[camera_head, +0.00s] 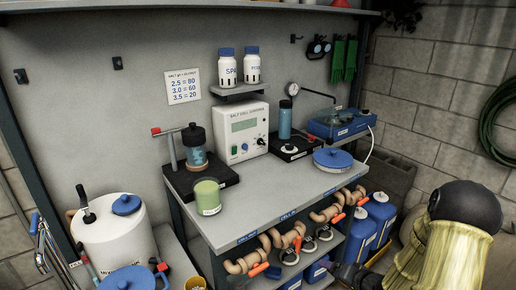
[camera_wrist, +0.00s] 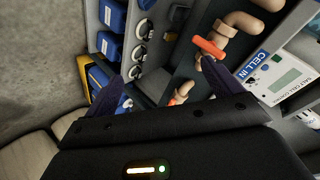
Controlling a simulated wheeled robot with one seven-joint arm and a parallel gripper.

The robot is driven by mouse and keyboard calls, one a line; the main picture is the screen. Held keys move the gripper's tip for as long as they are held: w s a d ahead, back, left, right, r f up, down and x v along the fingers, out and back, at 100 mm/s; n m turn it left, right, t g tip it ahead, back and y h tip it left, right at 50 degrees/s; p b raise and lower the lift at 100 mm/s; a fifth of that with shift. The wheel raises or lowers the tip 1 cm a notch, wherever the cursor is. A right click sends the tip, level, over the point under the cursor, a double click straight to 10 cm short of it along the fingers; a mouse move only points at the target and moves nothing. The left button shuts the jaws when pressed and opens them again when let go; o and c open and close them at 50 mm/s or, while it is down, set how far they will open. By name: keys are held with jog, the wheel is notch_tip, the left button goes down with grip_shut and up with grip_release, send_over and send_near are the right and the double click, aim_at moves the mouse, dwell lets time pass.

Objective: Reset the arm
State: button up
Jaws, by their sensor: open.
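My arm (camera_head: 455,250), with pale yellow segments and a black rounded joint, is at the lower right in the head view, in front of the bench's right end. My gripper shows in the wrist view (camera_wrist: 166,88) with its two dark fingers spread apart and nothing seen between them. Beyond the fingers are the bench's pipes and lower shelf. In the head view, the gripper end is dark and partly cut off at the bottom edge, so its fingertips are hard to make out there.
Tan pipes with orange-handled valves (camera_head: 274,271) line the bench front, close to my gripper. Blue jugs (camera_head: 380,212) stand right of the bench. The bench top (camera_head: 262,205) holds a white controller (camera_head: 240,132), a green cup (camera_head: 207,196) and a blue-lidded dish (camera_head: 333,159). A white tank (camera_head: 115,235) stands left.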

jog(key=s+a+r+n+g+h, duration=0.25)
jog(key=s+a+r, duration=0.25)
jog(key=s+r, duration=0.3)
jog(key=s+a+r+n+g+h, duration=0.2)
jog(key=s+a+r+n+g, duration=0.25)
jog(key=s, duration=0.55)
notch_tip(320, 180, up, 16)
jog(key=m+p, duration=0.1)
jog(key=p, duration=1.3)
jog(key=shift+w+f+m+p, duration=0.2)
jog(key=shift+f+m+p, duration=0.05)
jog(key=shift+m+p, duration=0.1)
jog(key=shift+c, duration=0.4)
